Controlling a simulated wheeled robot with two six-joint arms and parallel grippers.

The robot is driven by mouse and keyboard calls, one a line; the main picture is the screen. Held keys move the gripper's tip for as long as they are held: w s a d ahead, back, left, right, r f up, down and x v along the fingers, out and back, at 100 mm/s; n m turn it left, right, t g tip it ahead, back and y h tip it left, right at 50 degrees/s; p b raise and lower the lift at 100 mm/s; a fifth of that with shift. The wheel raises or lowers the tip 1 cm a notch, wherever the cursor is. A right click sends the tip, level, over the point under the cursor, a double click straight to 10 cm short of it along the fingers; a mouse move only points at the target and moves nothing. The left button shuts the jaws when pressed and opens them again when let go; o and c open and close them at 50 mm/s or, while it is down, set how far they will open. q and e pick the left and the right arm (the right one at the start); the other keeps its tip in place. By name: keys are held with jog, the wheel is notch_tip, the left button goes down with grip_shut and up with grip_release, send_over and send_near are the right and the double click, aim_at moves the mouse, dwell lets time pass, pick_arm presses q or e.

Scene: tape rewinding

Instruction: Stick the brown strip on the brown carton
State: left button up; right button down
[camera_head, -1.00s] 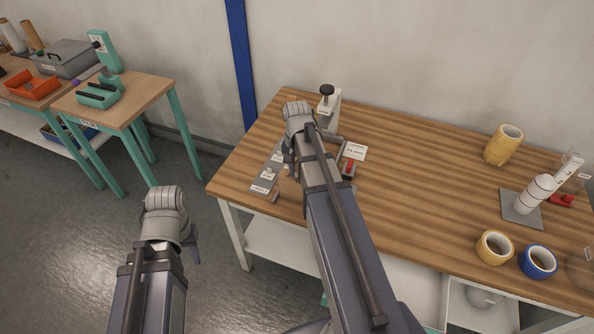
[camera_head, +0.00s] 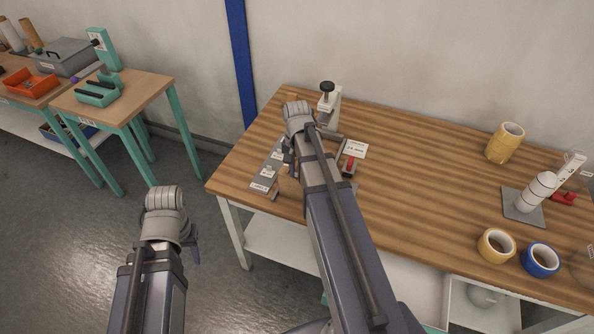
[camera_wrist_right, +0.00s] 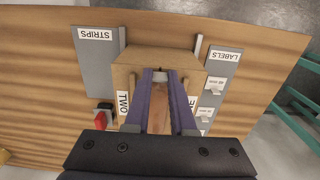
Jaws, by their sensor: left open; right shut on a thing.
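The brown carton (camera_wrist_right: 130,76) lies under my right gripper (camera_wrist_right: 160,76) in the right wrist view. A "TWO" mark shows at its left side, and another mark at its right is partly hidden by a finger. A glossy brown strip (camera_wrist_right: 159,121) shows between the purple fingers, which are shut on it over the carton. I cannot tell whether the strip touches the carton. In the head view my right arm hides most of the carton, and the right gripper (camera_head: 291,165) shows only in part. My left gripper (camera_head: 193,246) is open and empty over the floor, left of the table.
A grey STRIPS plate (camera_wrist_right: 95,60) and a grey LABELS plate (camera_wrist_right: 222,75) with white labels flank the carton. A clamp-like stand (camera_head: 328,105) stands behind. Tape rolls (camera_head: 496,245) sit at the right; the table's middle is clear.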

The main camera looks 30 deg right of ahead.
jog(key=c, duration=0.5)
grip_release()
jog(key=shift+r+p, duration=3.55)
jog(key=shift+p, duration=0.05)
jog(key=s+a+n, duration=0.4)
jog(key=a, duration=0.4)
jog(key=s+a+n, duration=0.4)
jog(key=a+n, duration=0.1)
jog(key=a, duration=0.4)
jog(key=s+a+n+h, duration=0.1)
jog(key=s+a+n, duration=0.3)
jog(key=a, duration=0.5)
jog(key=shift+s+f+n, duration=0.15)
jog(key=shift+s+n, duration=0.15)
jog(key=shift+n, duration=0.1)
jog(key=shift+c, duration=0.5)
